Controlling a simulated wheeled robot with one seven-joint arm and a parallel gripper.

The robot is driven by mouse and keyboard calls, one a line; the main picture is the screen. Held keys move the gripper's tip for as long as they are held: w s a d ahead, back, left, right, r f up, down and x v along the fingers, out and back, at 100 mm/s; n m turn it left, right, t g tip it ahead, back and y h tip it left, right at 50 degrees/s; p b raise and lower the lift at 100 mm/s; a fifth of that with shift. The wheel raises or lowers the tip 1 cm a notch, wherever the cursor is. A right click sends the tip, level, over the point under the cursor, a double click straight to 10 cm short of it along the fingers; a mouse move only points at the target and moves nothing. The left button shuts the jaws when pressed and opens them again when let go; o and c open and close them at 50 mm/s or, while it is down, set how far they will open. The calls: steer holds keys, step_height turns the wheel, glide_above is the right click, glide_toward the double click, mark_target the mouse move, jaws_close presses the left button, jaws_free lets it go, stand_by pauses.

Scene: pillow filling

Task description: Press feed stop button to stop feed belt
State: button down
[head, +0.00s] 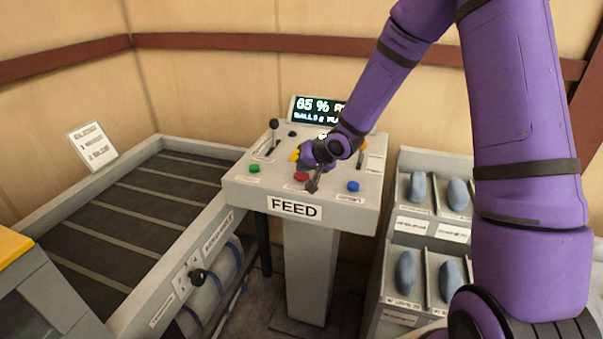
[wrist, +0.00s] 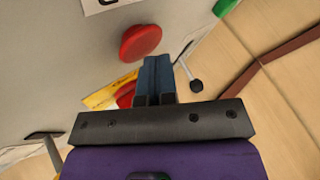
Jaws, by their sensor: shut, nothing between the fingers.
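The grey feed console (head: 240,182) stands in the middle of the head view with a FEED sign on its front. Its front row has a green button (head: 254,169), a red button (head: 301,177) and a blue button (head: 353,186). My gripper (head: 304,167) is low over the panel, just behind the red button. In the wrist view the blue fingertips (wrist: 158,68) are together and empty. The red button (wrist: 140,42) shows whole, just beyond and left of the tips. Whether they touch it cannot be told. A second red part on a yellow plate (wrist: 100,98) is partly hidden by the fingers.
A lever with a black knob (head: 273,124) rises at the panel's back left. A display (head: 318,108) reading 65 % stands behind, partly covered by my arm. The dark slatted belt (head: 110,215) lies left. A rack (head: 408,160) with blue-grey items stands right.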

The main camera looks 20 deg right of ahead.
steer(key=shift+r, duration=0.95)
steer(key=shift+r, duration=2.5)
